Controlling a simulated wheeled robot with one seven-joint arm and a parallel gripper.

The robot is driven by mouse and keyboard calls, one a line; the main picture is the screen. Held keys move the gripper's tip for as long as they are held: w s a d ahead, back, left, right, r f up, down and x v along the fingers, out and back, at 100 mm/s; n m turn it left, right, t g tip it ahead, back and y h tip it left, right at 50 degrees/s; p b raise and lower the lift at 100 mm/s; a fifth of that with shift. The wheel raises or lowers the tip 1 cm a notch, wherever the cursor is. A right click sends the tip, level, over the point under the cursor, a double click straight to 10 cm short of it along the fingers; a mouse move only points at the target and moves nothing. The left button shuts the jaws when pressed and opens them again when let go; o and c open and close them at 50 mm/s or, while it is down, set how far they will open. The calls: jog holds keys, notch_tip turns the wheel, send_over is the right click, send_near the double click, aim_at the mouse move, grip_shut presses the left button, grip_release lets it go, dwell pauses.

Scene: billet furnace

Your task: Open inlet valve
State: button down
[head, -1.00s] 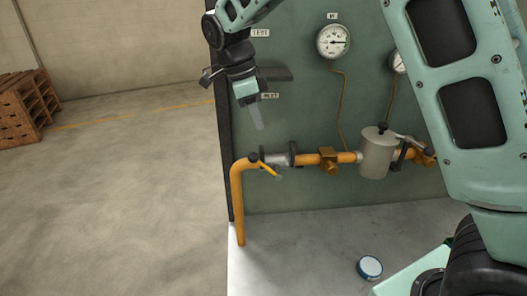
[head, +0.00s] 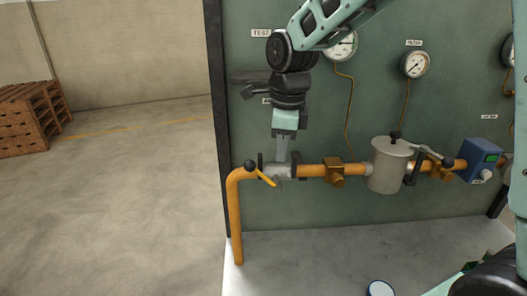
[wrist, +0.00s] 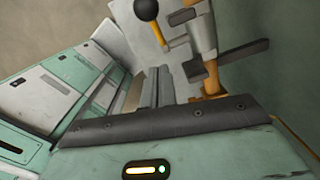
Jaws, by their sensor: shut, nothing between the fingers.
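The inlet valve (head: 280,171) is a grey body on the orange pipe near its left bend. Its yellow lever (head: 265,178) slants down to the right in the head view, with a black knob (head: 250,164) at its upper left. In the wrist view the black knob (wrist: 146,9) and yellow lever (wrist: 157,50) show near the top. My gripper (head: 281,155) points down, directly above or in front of the valve body; I cannot tell if it touches. Its fingers (wrist: 155,88) are shut with nothing between them. The INLET label is mostly hidden behind my gripper.
The orange pipe (head: 235,220) runs right past a brass fitting (head: 334,175) to a grey canister (head: 390,165) and a blue box (head: 479,160). Gauges hang on the green panel above. A small round lid (head: 380,289) lies below.

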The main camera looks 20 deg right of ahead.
aim_at(262, 175)
jog(key=a, duration=0.1)
jog(key=w+a+f+p, duration=0.1)
jog(key=a+f+p, duration=0.1)
jog(key=shift+w+a, duration=0.35)
jog(key=shift+w, duration=0.05)
